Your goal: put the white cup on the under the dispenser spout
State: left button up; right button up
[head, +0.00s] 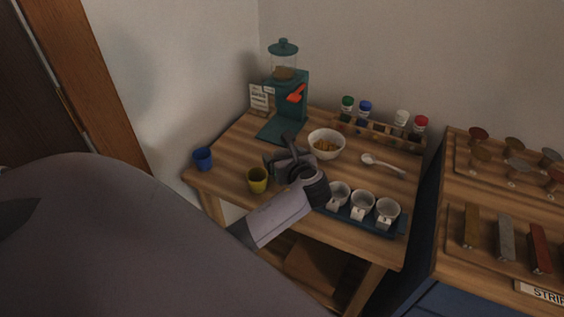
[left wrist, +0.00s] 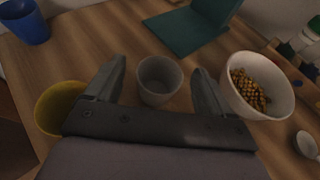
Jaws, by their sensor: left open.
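A plain white cup (left wrist: 159,80) stands upright on the table between the spread fingers of my left gripper (left wrist: 160,68) in the left wrist view. The fingers are open and do not appear closed on it. In the head view my left gripper (head: 280,152) is over the table and hides this cup. The teal dispenser (head: 289,92), with a clear jar and an orange lever, stands at the back of the table. Its flat base (head: 279,131) is clear and also shows in the left wrist view (left wrist: 188,30). My right gripper is not in view.
A yellow cup (head: 257,180) is close left of my gripper and a bowl (head: 326,144) of yellow food is close right. A blue cup (head: 203,158) stands at the left edge. A tray (head: 372,224) with labelled white cups, a spoon (head: 382,163) and a jar rack (head: 378,132) are further right.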

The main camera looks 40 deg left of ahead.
pick_arm(q)
jog(key=c, duration=1.2)
jog(key=shift+r, duration=0.15)
